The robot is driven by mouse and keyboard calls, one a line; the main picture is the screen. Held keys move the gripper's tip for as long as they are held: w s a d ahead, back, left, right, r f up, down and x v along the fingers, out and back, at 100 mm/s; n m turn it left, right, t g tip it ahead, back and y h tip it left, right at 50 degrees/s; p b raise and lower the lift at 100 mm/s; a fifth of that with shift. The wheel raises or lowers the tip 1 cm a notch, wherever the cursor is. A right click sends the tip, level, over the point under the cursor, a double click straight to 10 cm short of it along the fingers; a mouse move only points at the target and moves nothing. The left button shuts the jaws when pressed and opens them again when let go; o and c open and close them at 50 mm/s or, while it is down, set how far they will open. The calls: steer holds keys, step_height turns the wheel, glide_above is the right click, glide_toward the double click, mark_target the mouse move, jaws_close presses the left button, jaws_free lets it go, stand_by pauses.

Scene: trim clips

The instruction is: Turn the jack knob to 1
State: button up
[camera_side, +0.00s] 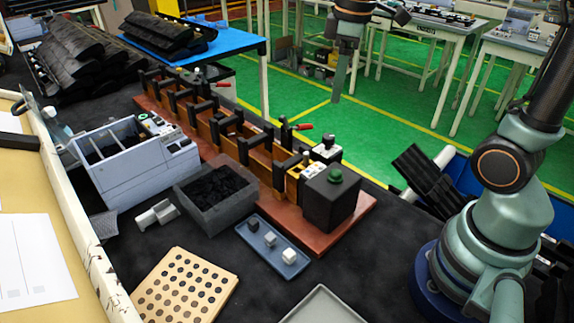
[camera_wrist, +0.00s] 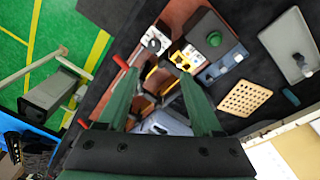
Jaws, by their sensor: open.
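A small black unit with a white top face and a dark round knob, apparently the jack knob (camera_side: 327,148), sits at the near end of the long brown fixture, behind the black box with the green button. In the wrist view the knob (camera_wrist: 154,43) shows ahead of and between my fingers, slightly left of centre. Its marks are too small to read. My gripper (camera_wrist: 160,90) is open and empty, its two green fingers spread wide. In the side view my gripper (camera_side: 338,98) hangs high, well above and apart from the knob.
The black box (camera_side: 330,205) with a green button (camera_side: 336,175) stands beside the knob. A grey bin (camera_side: 215,215), a blue tray (camera_side: 272,247) with small blocks and a perforated board (camera_side: 190,290) lie in front.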

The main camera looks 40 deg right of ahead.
mark_target(329, 136)
steer(key=f, duration=0.4)
steer(key=w+d+f+n+g, duration=0.1)
steer(key=f, duration=0.3)
steer(key=w+f+n, duration=0.1)
steer(key=f, duration=0.4)
steer(key=shift+w+d+f, duration=0.1)
steer(key=shift+d, duration=0.15)
jaws_close()
